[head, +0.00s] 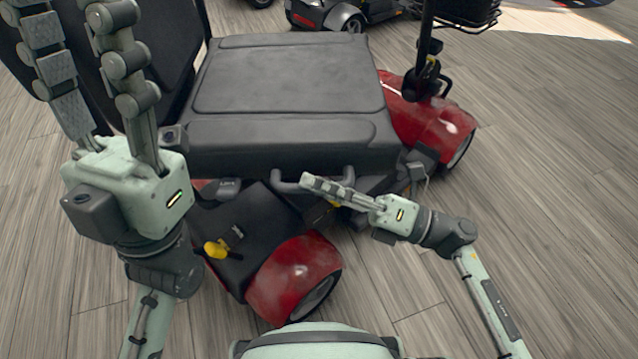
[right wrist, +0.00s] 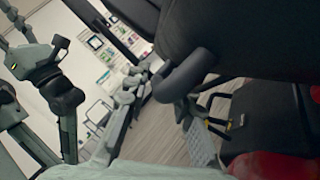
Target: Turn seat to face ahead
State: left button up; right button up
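The scooter's black seat (head: 290,85) fills the upper middle of the head view, with its backrest (head: 165,40) on the left. The scooter's steering column (head: 428,45) stands at the upper right. A black looped handle (head: 287,181) sits below the near seat edge; it also shows in the right wrist view (right wrist: 185,75). My right gripper (head: 310,182) is at this handle; its fingers look close together edge-on, and I cannot tell whether they grip it. My left gripper (head: 85,50) is raised in front of the backrest, with its fingers apart and nothing between them.
A red fender (head: 285,275) with a wheel and a yellow lever (head: 215,249) are at the near side. A red front cowl (head: 430,115) is at the right. Another dark scooter (head: 345,14) stands behind. The wooden floor (head: 560,150) on the right is clear.

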grip_shut()
jog(key=shift+d, duration=0.25)
